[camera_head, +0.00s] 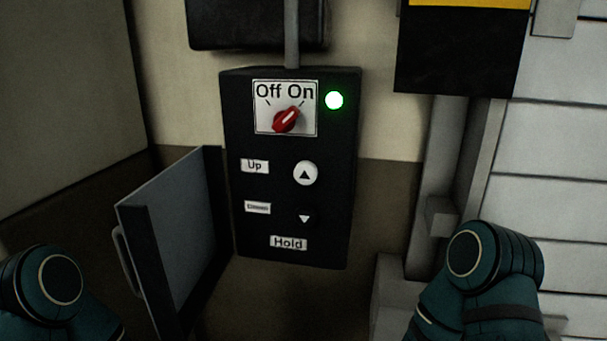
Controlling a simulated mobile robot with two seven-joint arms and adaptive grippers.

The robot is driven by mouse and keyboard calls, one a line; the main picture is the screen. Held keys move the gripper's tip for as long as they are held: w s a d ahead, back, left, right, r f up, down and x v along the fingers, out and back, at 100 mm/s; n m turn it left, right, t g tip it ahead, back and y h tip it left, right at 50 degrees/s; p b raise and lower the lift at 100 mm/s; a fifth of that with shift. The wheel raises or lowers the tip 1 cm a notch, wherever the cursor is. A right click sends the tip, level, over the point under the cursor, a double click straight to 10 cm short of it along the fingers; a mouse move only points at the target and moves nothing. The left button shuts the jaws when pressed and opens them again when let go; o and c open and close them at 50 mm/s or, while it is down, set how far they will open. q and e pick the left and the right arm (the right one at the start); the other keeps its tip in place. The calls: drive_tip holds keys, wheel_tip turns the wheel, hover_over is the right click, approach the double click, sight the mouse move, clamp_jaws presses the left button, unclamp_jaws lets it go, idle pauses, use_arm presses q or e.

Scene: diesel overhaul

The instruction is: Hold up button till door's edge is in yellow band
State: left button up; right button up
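The black control box (340,210) hangs on the wall in the middle of the head view. Its white round up button (305,173) bears an up arrow and sits beside the "Up" label (254,166). Below it is a black down button (304,218). The red knob (286,120) points toward "On", and a green lamp (335,100) is lit. A light slatted door (555,190) stands at the right. Part of a yellow band (470,3) shows at the top edge above a black panel. The door's edge is not clearly seen. Neither gripper is in view.
An open grey cover with a handle (165,235) juts out at the lower left of the box. A grey vertical door rail (440,160) with a small block runs between the box and the door. A conduit (292,35) enters the box from above.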

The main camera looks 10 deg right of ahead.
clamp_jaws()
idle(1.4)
